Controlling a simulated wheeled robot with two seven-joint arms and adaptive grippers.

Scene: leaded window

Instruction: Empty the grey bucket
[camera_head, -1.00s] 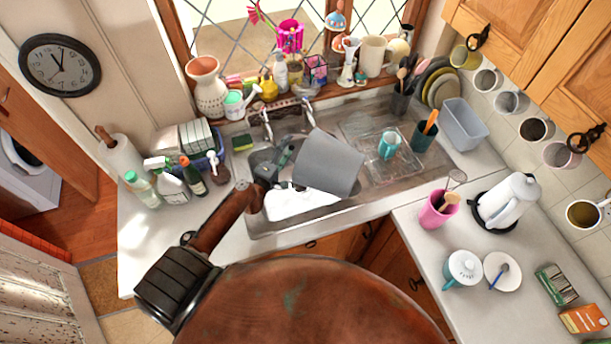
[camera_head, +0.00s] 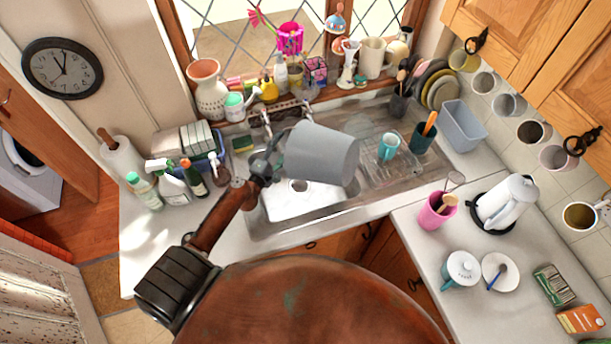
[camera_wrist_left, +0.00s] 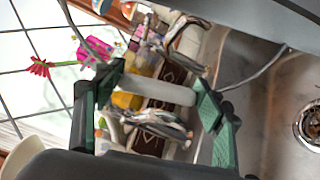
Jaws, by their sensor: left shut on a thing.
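The grey bucket (camera_head: 325,153) hangs tilted above the sink (camera_head: 262,222) in the head view. Its inside does not show, so I cannot tell what it holds. My left gripper (camera_head: 268,163) is at the bucket's left side. In the left wrist view my left gripper (camera_wrist_left: 158,92) is shut on the bucket's white handle grip (camera_wrist_left: 160,90), with the wire of the handle running out from both ends. Part of the bucket (camera_wrist_left: 225,12) shows along the top of that view. My right gripper is not in view.
Taps (camera_head: 287,118) stand behind the sink. A drying rack with a teal mug (camera_head: 388,146) is to the right. Bottles (camera_head: 171,185) stand on the left counter. A pink cup (camera_head: 436,212) and white kettle (camera_head: 506,202) stand on the right counter. Window-sill items line the back.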

